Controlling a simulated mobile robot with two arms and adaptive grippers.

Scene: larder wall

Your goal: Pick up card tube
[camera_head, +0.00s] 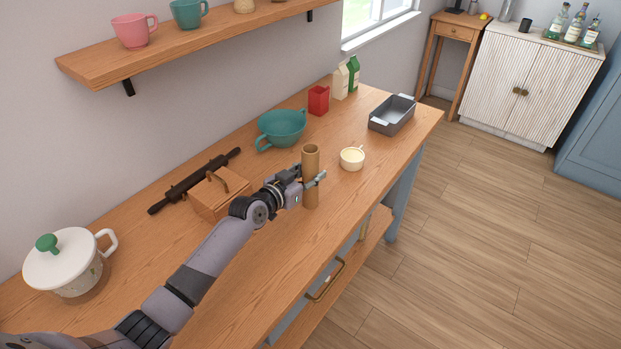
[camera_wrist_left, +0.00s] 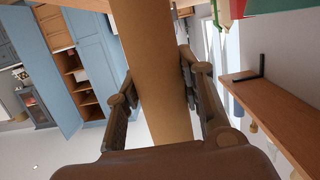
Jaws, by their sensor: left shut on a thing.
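The card tube (camera_head: 311,162) is a brown open-topped cylinder standing upright at the counter's front part in the head view. My left gripper (camera_head: 314,183) is shut on it around its middle. In the left wrist view the tube (camera_wrist_left: 155,70) runs between the two fingers of my left gripper (camera_wrist_left: 158,95), one on each side. I cannot tell whether the tube's lower end touches the counter. My right gripper is not in view.
A cream cup (camera_head: 352,158) stands close right of the tube. A teal bowl (camera_head: 282,128) and a wooden box (camera_head: 219,195) are behind and left. A grey tray (camera_head: 392,114), red container (camera_head: 318,100) and lidded white pot (camera_head: 66,262) share the wooden counter (camera_head: 245,300).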

